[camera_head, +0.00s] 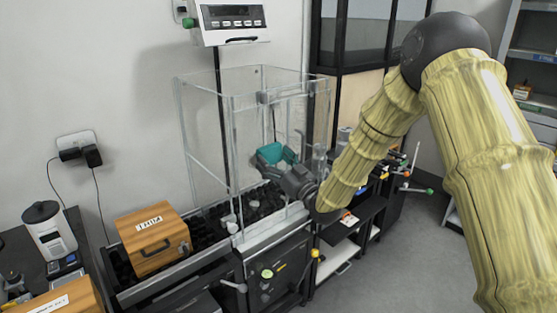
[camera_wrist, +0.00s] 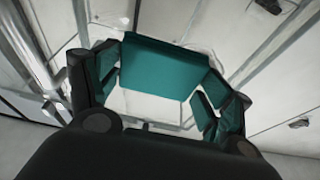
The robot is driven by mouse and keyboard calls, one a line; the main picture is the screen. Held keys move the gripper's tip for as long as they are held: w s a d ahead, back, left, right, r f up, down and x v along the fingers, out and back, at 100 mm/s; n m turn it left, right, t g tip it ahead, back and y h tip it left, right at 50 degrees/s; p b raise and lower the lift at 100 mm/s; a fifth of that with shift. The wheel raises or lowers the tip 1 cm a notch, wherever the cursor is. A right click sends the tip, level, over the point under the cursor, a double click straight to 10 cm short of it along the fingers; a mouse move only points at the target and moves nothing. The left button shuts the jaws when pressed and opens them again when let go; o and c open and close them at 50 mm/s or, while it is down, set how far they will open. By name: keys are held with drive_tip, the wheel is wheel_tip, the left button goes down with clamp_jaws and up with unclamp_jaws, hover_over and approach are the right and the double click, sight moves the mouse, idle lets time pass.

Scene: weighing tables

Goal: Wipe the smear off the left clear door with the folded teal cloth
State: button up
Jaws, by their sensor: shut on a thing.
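My gripper (camera_head: 274,160) is shut on the folded teal cloth (camera_head: 277,152). In the wrist view the cloth (camera_wrist: 160,68) spans the space between the two fingers of my gripper (camera_wrist: 158,85). A tall clear enclosure (camera_head: 233,150) with transparent panels stands on the bench. The gripper and cloth are at its right-hand part in the head view. I cannot tell whether the cloth touches a panel. Clear panels and frame bars also show beyond the cloth in the wrist view. I cannot make out the smear in either view.
A wooden box (camera_head: 153,240) with a label and handle sits left of the enclosure. A display unit (camera_head: 233,20) is above it. A white-and-black device (camera_head: 48,230) stands at far left. Floor at lower right is clear.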

sight(246, 160)
drive_tip(key=shift+s+a+b, duration=0.25)
drive_tip(key=shift+s+a, duration=0.5)
drive_tip(key=shift+a, duration=0.2)
drive_tip(key=shift+s+a+b, duration=0.25)
drive_tip(key=shift+s+a, duration=0.45)
drive_tip(key=shift+a, duration=0.25)
drive_tip(key=shift+a, duration=0.1)
drive_tip(key=shift+s+a+b, duration=0.2)
drive_tip(key=shift+s+a, duration=0.25)
drive_tip(key=shift+a, duration=0.2)
drive_tip(key=shift+s+a+b, duration=0.2)
drive_tip(key=shift+s+a, duration=0.25)
drive_tip(key=shift+a, duration=0.15)
drive_tip(key=shift+s+d+b, duration=0.25)
drive_tip(key=shift+s+d, duration=0.65)
drive_tip(key=shift+s, duration=0.3)
drive_tip(key=shift+s+d+b, duration=0.25)
drive_tip(key=shift+s+d, duration=0.6)
drive_tip(key=shift+s, duration=0.3)
drive_tip(key=shift+s, duration=0.1)
drive_tip(key=shift+s+d+b, duration=0.35)
drive_tip(key=shift+s+d, duration=0.5)
drive_tip(key=shift+s, duration=0.3)
